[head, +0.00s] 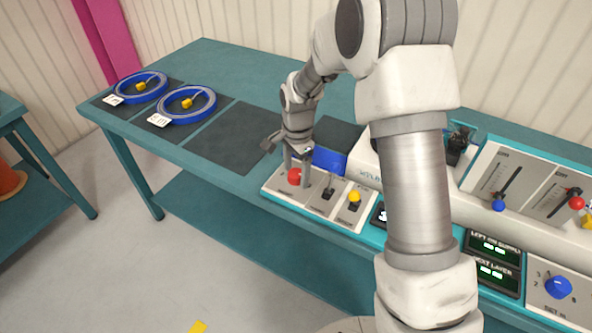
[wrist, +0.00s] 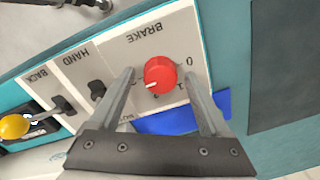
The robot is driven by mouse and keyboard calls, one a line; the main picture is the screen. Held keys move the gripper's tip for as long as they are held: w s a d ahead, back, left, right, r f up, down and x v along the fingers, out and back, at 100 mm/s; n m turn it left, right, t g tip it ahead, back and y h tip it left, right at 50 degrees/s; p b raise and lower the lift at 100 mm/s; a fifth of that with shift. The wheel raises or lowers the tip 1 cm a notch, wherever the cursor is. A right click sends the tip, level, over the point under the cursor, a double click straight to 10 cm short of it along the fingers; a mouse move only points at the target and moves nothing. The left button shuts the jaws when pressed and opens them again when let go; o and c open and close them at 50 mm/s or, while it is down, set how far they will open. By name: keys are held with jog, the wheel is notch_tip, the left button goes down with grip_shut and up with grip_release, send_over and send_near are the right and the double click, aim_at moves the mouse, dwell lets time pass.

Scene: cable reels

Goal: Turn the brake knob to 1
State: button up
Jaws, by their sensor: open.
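The red brake knob (head: 294,176) sits on a white panel at the left end of the machine in the head view. In the wrist view the red knob (wrist: 160,75) is under the word BRAKE, with a 0 and a 1 beside it on one side; other marks are partly hidden. A small pale mark shows on the knob's edge. My gripper (head: 300,172) is open above the panel. In the wrist view its fingers (wrist: 160,82) stand on either side of the knob, with gaps between. I cannot tell whether the tips touch the panel.
HAND (wrist: 95,85) and BACK (wrist: 60,104) levers stand close beside the knob, the latter yellow-tipped. A blue block (head: 328,160) is just behind the gripper. Two blue reels (head: 187,104) (head: 142,87) lie at the table's far left. A dark mat (head: 235,138) is bare.

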grip_shut()
dwell(0.3)
jog(key=shift+n, duration=0.3)
jog(key=n, duration=0.5)
jog(key=shift+r+n+p, duration=0.1)
jog(key=shift+n+p, duration=0.2)
jog(key=shift+p, duration=0.05)
jog(key=n, duration=0.5)
jog(key=shift+p, duration=0.35)
jog(key=n+p, duration=0.1)
jog(key=n, duration=0.5)
jog(key=shift+w+n+g, duration=0.1)
jog(key=shift+n+g, duration=0.2)
jog(key=shift+n, duration=0.1)
jog(key=n+p, duration=0.1)
jog(key=n, duration=0.4)
jog(key=shift+n, duration=0.3)
